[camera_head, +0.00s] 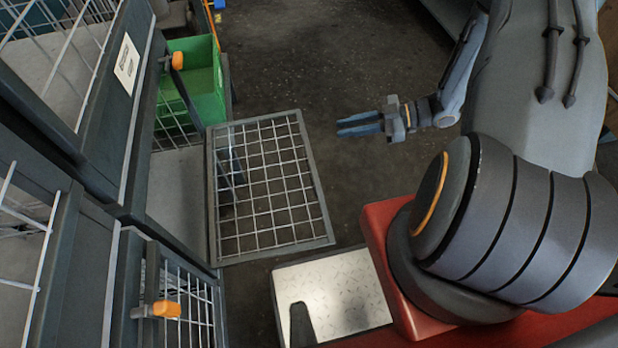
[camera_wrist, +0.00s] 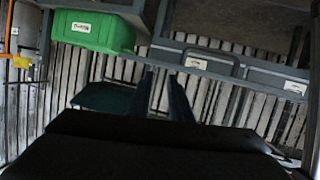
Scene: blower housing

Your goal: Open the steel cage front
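A steel mesh front panel (camera_head: 299,180) juts out from the cage row at the left in the head view, clear of the grey shelf floor (camera_head: 175,190) beside it. I cannot tell whether it is folded down or swung sideways. My gripper (camera_head: 340,126) is to the right of the panel's far right corner, apart from it, with its fingers pointing left. In the wrist view the two fingers (camera_wrist: 162,85) stand apart with nothing seen between them. Another mesh front (camera_head: 190,300) with an orange latch (camera_head: 166,309) is upright at the lower left.
A green bin (camera_head: 205,95) sits in the farther compartment, and a green bin (camera_wrist: 92,30) shows in the wrist view. A second orange latch (camera_head: 178,61) is at the upper left. A pale metal plate (camera_head: 335,295) lies by my red base. The dark floor beyond my gripper is clear.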

